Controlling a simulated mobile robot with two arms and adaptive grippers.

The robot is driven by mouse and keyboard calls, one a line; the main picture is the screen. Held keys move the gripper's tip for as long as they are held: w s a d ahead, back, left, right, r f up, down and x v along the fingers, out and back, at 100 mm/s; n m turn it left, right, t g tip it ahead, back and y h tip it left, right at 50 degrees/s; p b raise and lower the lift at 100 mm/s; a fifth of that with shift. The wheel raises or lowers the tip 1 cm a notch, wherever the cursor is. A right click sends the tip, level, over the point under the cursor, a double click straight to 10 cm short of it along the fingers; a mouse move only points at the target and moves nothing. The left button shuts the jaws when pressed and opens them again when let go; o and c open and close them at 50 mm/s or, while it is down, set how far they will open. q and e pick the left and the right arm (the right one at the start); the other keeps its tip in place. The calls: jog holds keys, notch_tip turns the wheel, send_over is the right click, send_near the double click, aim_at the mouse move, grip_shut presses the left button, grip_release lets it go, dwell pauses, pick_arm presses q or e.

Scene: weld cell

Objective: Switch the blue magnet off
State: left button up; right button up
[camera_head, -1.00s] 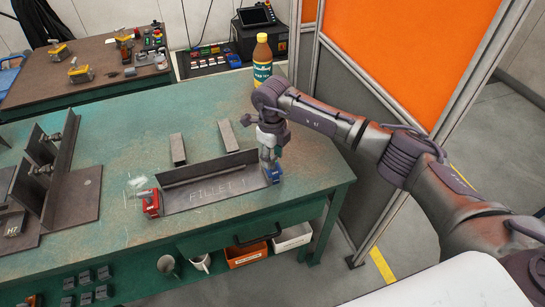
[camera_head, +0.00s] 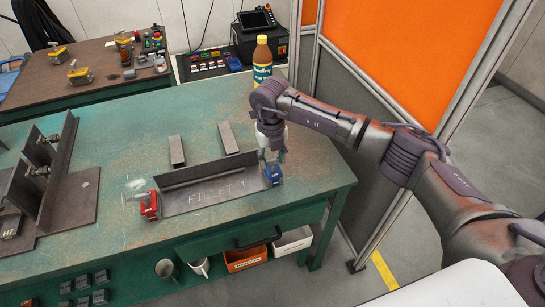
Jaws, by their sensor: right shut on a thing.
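The blue magnet (camera_head: 272,175) stands at the right end of the fillet workpiece (camera_head: 207,190), an angled steel piece marked "FILLET 1" on the green table. My right gripper (camera_head: 269,158) points down at the top of the blue magnet and is shut on a part there, which the fingers mostly hide. The switch position of the magnet is too small to tell. A red magnet (camera_head: 149,205) sits at the left end of the workpiece. My left gripper is out of view.
Two steel bars (camera_head: 228,138) lie behind the workpiece. A brown bottle (camera_head: 262,60) stands at the table's back edge, close to my right arm. A steel fixture (camera_head: 60,185) is on the left. An orange screen (camera_head: 415,60) stands to the right.

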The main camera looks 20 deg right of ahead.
aim_at(271, 161)
jog(key=shift+r, duration=0.1)
jog(key=o, duration=1.2)
jog(key=shift+c, duration=0.2)
notch_tip(271, 161, up, 12)
jog(key=shift+s+a, duration=0.2)
jog(key=shift+a, duration=0.1)
